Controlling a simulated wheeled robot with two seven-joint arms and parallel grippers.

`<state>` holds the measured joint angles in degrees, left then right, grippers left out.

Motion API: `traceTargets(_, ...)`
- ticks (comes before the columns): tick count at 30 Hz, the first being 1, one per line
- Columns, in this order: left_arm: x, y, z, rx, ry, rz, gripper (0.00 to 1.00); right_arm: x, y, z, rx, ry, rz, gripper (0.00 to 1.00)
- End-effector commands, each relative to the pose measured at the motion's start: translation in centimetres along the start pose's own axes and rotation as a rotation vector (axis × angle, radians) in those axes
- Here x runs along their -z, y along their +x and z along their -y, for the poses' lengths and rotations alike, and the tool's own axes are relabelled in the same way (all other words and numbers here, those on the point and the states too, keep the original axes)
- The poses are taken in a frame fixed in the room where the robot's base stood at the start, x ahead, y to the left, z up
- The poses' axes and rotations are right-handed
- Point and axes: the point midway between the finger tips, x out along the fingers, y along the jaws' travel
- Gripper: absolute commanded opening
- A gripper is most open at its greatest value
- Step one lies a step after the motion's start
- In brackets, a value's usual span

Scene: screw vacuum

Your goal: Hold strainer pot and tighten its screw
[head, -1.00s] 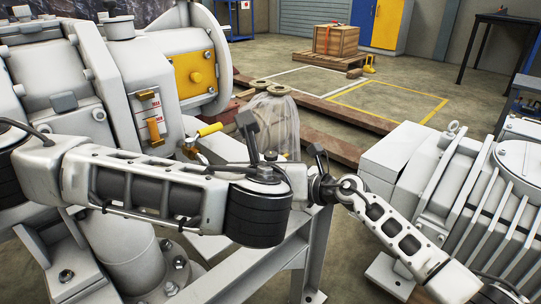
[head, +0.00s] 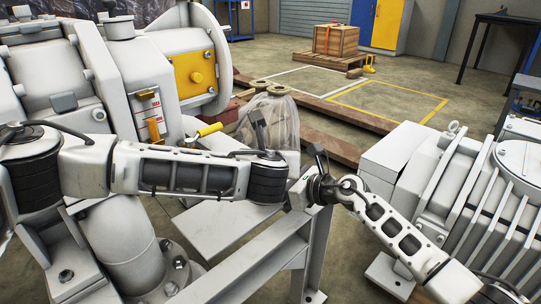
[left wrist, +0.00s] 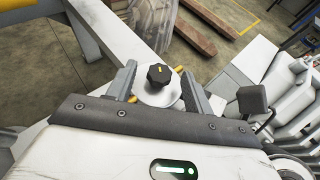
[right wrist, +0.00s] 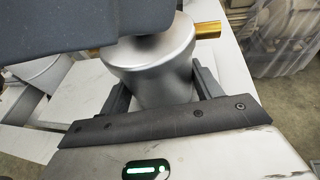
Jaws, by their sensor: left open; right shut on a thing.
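The strainer pot (right wrist: 155,72) is a silver, tapered cup with a brass pipe (right wrist: 208,30) at its side. In the left wrist view its round lid (left wrist: 158,96) carries a black knobbed screw (left wrist: 159,75). My right gripper (right wrist: 160,92) is shut on the pot body, one finger at each side. My left gripper (left wrist: 158,86) is open, its fingers on either side of the lid and screw, with gaps to the knob. A dark shape hides the pot's top in the right wrist view. In the head view my arms hide the pot.
A large white pump (head: 125,60) with a yellow plate stands at the left, with a yellow handle (head: 207,130) near my left arm. A grey steel frame (head: 318,255) runs below the arms. Ribbed white machinery (head: 470,190) stands at the right.

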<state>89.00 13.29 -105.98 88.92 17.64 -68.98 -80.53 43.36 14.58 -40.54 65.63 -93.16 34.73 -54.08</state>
Motion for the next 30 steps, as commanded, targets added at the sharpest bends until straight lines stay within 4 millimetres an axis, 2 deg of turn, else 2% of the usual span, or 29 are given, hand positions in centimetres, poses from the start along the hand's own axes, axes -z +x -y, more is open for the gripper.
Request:
traceTargets(5, 0.04, -0.01, 0.02, 0.0, 0.0, -0.001, 0.52, 0.08, -0.01, 0.02, 0.001, 0.0, -0.001, 0.51)
traceTargets(9, 0.04, -0.03, 0.01, 0.0, 0.0, -0.001, 0.13, 0.08, -0.01, 0.02, 0.0, 0.0, -0.001, 0.51)
traceTargets(10, 0.05, -0.03, 0.01, 0.0, 0.0, -0.001, 0.07, 0.08, -0.01, 0.02, 0.001, 0.0, -0.001, 0.51)
traceTargets(20, 0.08, 0.04, -0.22, 0.033, 0.013, -0.003, 0.07, 0.09, -0.02, 0.04, 0.001, 0.001, -0.002, 0.51)
traceTargets(30, 0.08, 0.16, -0.83, 0.223, 0.09, -0.004, 0.07, 0.09, -0.02, 0.03, 0.001, -0.001, -0.002, 0.51)
